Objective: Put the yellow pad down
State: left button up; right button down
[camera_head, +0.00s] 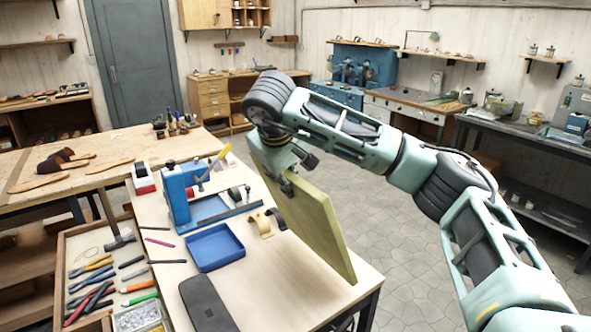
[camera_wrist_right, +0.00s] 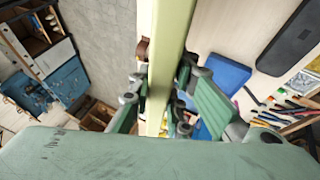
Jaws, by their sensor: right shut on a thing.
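The yellow pad (camera_head: 318,222) is a flat olive-yellow slab standing on edge, tilted, along the right side of the near workbench (camera_head: 262,290). Its lower corner is at or just above the bench top; I cannot tell if it touches. My right gripper (camera_head: 287,180) is shut on the pad's upper left part. In the right wrist view the pad (camera_wrist_right: 168,50) runs edge-on between the fingers of the right gripper (camera_wrist_right: 160,100), with a finger on each side. My left gripper is not in view.
A blue tray (camera_head: 215,248), a dark flat case (camera_head: 207,305) and a blue clamp device (camera_head: 180,195) stand on the bench left of the pad. A drawer of tools (camera_head: 105,275) is at the left. Open floor lies to the right.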

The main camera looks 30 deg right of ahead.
jog(key=shift+f+p, duration=0.7)
jog(key=shift+f, duration=0.3)
jog(key=shift+w+d+f, duration=0.1)
jog(key=shift+f, duration=0.55)
jog(key=c, duration=2.1)
grip_release()
jog(key=shift+f, duration=0.4)
jog(key=o, duration=0.5)
jog(key=shift+s+a+r, duration=0.15)
jog(key=shift+s+a, duration=0.1)
jog(key=shift+c, duration=0.2)
jog(key=shift+d, duration=0.1)
jog(key=b+v, duration=0.2)
jog(key=v, duration=1)
jog(key=shift+b, duration=0.35)
